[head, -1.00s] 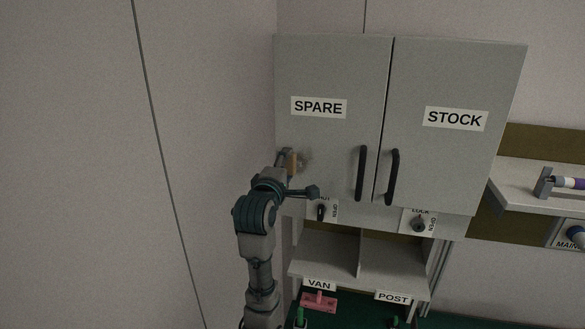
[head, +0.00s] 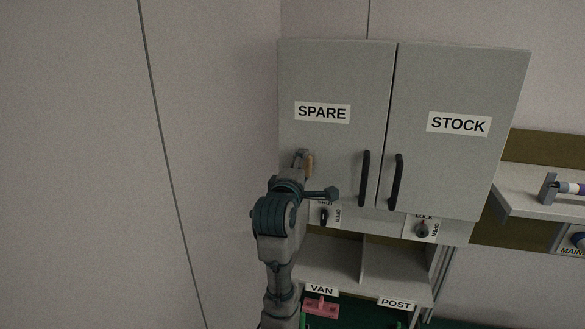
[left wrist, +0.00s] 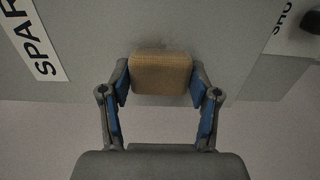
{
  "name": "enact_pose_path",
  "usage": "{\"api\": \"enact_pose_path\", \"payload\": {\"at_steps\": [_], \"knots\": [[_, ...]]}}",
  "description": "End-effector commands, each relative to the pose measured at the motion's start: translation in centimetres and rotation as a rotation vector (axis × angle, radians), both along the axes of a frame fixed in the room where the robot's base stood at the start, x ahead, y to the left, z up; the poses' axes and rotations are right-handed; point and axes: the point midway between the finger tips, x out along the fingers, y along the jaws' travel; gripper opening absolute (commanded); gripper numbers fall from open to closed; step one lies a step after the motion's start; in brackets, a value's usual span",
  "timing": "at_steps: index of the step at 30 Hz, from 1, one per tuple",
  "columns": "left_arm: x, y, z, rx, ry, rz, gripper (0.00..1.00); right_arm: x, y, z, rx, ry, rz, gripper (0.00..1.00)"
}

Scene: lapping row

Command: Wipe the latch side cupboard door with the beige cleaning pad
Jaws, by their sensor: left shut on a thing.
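The cupboard has two grey doors, the SPARE door (head: 335,75) on the left and the STOCK door (head: 460,80) on the right, both closed. My left gripper (head: 303,161) is at the lower left of the SPARE door. It is shut on the beige cleaning pad (head: 309,164). In the left wrist view the pad (left wrist: 160,73) sits between the blue-lined fingers of the gripper (left wrist: 160,88), its face toward the door (left wrist: 210,35). The pad looks at or very near the door surface; contact is hard to tell. My right gripper is not in view.
Black handles (head: 364,178) and (head: 396,182) stand out near the middle seam. Open shelves marked VAN and POST lie underneath. A plain wall (head: 215,120) is close on the left.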

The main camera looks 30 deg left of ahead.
Motion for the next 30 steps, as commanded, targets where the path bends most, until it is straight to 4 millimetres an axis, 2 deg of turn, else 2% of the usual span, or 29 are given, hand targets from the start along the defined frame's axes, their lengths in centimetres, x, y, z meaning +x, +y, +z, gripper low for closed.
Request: {"api": "enact_pose_path", "payload": {"at_steps": [6,15,22,30], "knots": [[0.3,-1.5,-0.1,-0.001,0.001,-0.004,0.34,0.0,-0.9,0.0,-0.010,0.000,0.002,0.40],[0.7,-3.5,0.0,-0.002,0.000,-0.002,0.34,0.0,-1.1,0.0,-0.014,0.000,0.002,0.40],[0.7,-2.8,0.0,-0.001,0.000,0.000,0.34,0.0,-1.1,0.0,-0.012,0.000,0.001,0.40],[0.0,-0.3,0.0,-0.001,0.000,0.001,0.34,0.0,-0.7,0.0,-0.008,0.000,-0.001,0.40]]}}
